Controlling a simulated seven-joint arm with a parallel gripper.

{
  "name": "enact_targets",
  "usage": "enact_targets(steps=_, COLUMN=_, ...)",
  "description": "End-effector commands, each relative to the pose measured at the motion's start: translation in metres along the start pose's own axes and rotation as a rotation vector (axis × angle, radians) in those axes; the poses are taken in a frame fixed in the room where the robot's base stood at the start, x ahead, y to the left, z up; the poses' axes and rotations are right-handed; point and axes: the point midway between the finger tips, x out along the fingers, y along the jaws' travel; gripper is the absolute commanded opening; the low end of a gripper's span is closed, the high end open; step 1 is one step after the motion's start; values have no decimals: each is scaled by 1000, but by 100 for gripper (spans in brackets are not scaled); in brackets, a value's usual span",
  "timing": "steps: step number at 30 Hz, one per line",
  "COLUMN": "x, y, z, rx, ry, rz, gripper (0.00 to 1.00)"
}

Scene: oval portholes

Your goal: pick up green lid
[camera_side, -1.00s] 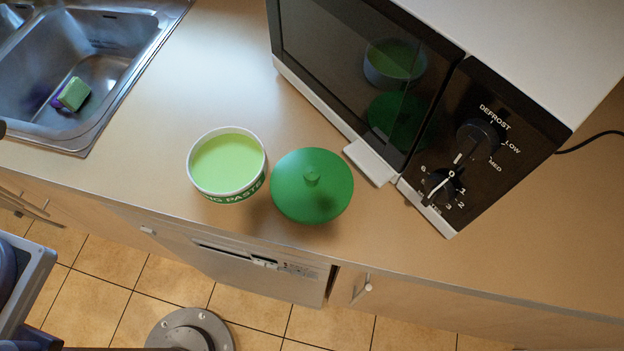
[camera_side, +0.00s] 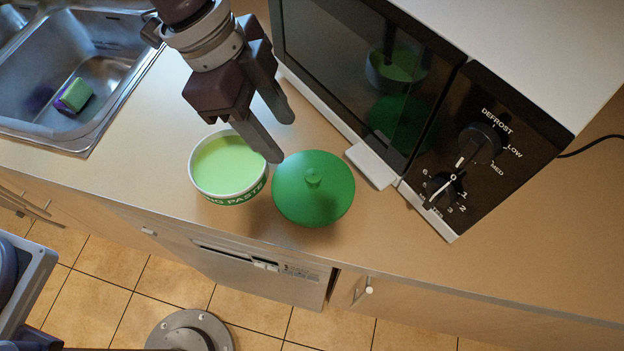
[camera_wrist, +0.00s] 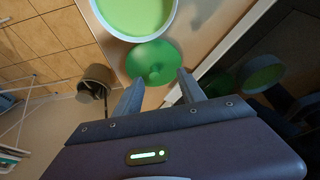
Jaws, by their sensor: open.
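The green lid (camera_side: 313,199) is a round disc with a small knob on top, lying on the counter. It touches or nearly touches a white tub of light green paste (camera_side: 228,168) on its left. In the wrist view the lid (camera_wrist: 153,63) shows just beyond and between the fingertips, with the tub (camera_wrist: 135,14) behind it. My gripper (camera_side: 280,138) is open and empty. In the side view its fingers hang over the tub's right edge, up and left of the lid. It also shows in the wrist view (camera_wrist: 160,84).
A black and white microwave (camera_side: 440,110) stands close on the right and reflects the tub and lid. A steel sink (camera_side: 75,75) with a green and purple sponge (camera_side: 74,95) is at the left. The counter's front edge runs just below the tub and lid.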

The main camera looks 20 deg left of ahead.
Motion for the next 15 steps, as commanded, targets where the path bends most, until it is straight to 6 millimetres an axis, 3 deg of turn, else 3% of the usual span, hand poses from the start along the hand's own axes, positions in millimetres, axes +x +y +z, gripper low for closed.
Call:
enact_targets(steps=3, x=21, y=5, z=-14, rx=53, ry=29, rz=41, gripper=47)
enact_targets(steps=15, x=84, y=16, z=-17, rx=56, ry=28, rz=45, gripper=47)
